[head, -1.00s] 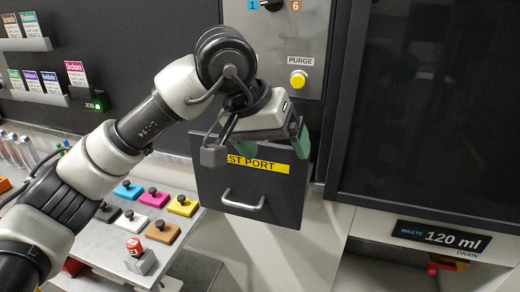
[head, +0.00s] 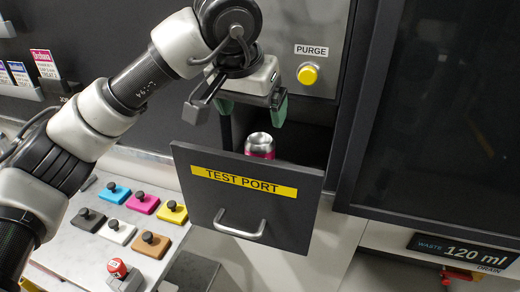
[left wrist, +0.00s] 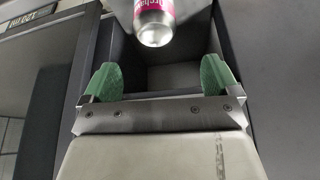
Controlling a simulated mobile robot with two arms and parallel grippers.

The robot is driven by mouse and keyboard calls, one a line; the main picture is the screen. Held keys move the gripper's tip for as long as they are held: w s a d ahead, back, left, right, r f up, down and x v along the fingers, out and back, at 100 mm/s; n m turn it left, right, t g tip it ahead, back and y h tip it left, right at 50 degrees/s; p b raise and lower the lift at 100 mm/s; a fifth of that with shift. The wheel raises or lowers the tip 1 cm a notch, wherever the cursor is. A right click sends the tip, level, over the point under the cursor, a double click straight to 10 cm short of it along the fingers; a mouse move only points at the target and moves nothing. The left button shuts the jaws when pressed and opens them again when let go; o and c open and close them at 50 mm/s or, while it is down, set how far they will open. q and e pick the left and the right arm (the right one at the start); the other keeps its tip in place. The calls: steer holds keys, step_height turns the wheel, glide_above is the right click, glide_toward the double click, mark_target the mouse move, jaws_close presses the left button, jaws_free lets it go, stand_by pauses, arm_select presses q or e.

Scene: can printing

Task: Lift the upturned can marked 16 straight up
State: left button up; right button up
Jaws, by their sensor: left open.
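A can (head: 260,145) stands in the open test port drawer, with a bare silver end up and a magenta and dark body. Its number is not readable. Its lower part is hidden behind the drawer front. My left gripper (head: 252,108) is open and empty, above and just behind the drawer front, higher than the can. In the left wrist view the can (left wrist: 155,18) shows at the top edge, beyond the gap between the green fingertips (left wrist: 160,80) and apart from them. My right gripper is not in view.
The drawer front (head: 285,215) has a yellow TEST PORT label and a handle. A panel with a yellow purge button (head: 307,74) rises behind. A dark window panel (head: 430,110) stands close on the right. Colored blocks with knobs (head: 142,203) sit lower left.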

mark_target(260, 139)
arm_select(q)
steer(key=f, duration=0.1)
steer(key=f+p, duration=0.1)
steer(key=f, duration=0.1)
steer(key=shift+d, duration=0.35)
steer(key=shift+f, duration=0.25)
steer(key=shift+w+d+f, duration=0.1)
steer(key=shift+w+f, duration=0.15)
steer(key=shift+f, duration=0.05)
steer(key=p+x, duration=0.2)
steer(key=x, duration=0.2)
steer(key=shift+f+p, duration=0.2)
steer(key=shift+p, duration=0.1)
steer(key=shift+f, duration=0.25)
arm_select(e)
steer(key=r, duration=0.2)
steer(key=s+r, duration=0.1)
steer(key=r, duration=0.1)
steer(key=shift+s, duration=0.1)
arm_select(q)
steer(key=c, duration=1.1)
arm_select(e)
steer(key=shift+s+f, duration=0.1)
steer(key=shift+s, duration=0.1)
arm_select(q)
steer(key=shift+r, duration=0.1)
